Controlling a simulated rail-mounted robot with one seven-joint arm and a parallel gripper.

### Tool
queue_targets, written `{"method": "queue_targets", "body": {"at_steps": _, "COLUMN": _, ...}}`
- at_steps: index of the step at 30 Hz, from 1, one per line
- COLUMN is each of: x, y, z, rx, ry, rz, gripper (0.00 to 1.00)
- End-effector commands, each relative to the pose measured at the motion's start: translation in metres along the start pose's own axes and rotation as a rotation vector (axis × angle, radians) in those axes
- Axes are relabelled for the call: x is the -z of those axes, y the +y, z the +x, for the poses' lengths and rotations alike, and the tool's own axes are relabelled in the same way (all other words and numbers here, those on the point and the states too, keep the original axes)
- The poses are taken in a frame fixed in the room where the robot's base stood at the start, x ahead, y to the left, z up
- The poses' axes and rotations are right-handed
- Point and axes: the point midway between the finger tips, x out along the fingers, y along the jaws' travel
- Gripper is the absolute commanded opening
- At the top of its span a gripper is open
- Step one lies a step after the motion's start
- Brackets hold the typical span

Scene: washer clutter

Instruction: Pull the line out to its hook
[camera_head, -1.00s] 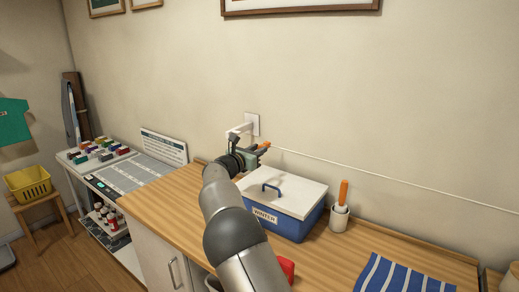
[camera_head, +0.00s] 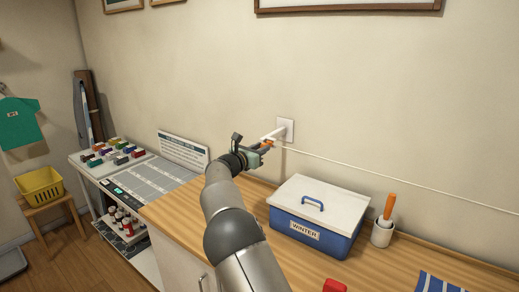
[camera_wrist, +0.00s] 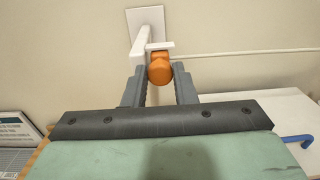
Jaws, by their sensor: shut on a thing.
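My gripper (camera_head: 262,147) is shut on an orange pull (camera_wrist: 159,68) at the end of a thin white line (camera_head: 380,173). The line runs taut from the pull to the right along the wall, and also shows in the wrist view (camera_wrist: 250,52). A white hook (camera_head: 273,135) sticks out from a square plate (camera_head: 287,128) on the wall. In the wrist view, the pull is in front of the hook's cross-piece (camera_wrist: 160,46), between my grey fingers. I cannot tell whether the pull or line touches the hook.
Below on the wooden counter (camera_head: 245,195) stand a blue WINTER box (camera_head: 303,232) with a white lid, and a white cup (camera_head: 382,233) holding an orange-handled tool. A sorting board (camera_head: 150,181) is to the left. The air left of the hook is clear.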

Motion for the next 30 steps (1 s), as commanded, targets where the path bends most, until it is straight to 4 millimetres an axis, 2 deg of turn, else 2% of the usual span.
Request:
{"method": "queue_targets", "body": {"at_steps": 4, "x": -0.004, "y": 0.004, "z": -0.002, "rx": -0.012, "ry": -0.003, "rz": 0.003, "gripper": 0.0}}
{"method": "queue_targets", "body": {"at_steps": 5, "x": -0.004, "y": 0.004, "z": -0.002, "rx": -0.012, "ry": -0.003, "rz": 0.003, "gripper": 0.27}}
{"method": "queue_targets", "body": {"at_steps": 7, "x": -0.004, "y": 0.004, "z": -0.002, "rx": -0.011, "ry": -0.003, "rz": 0.003, "gripper": 0.46}}
{"method": "queue_targets", "body": {"at_steps": 16, "x": -0.002, "y": 0.002, "z": -0.002, "rx": -0.007, "ry": -0.002, "rz": 0.002, "gripper": 0.46}}
{"method": "queue_targets", "body": {"at_steps": 20, "x": 0.0, "y": 0.003, "z": -0.012, "rx": -0.009, "ry": -0.001, "rz": 0.002, "gripper": 0.46}}
{"method": "queue_targets", "body": {"at_steps": 23, "x": 0.001, "y": 0.003, "z": -0.03, "rx": -0.01, "ry": -0.001, "rz": 0.003, "gripper": 0.46}}
{"method": "queue_targets", "body": {"at_steps": 30, "x": 0.002, "y": 0.003, "z": -0.088, "rx": -0.011, "ry": 0.0, "rz": 0.004, "gripper": 0.46}}
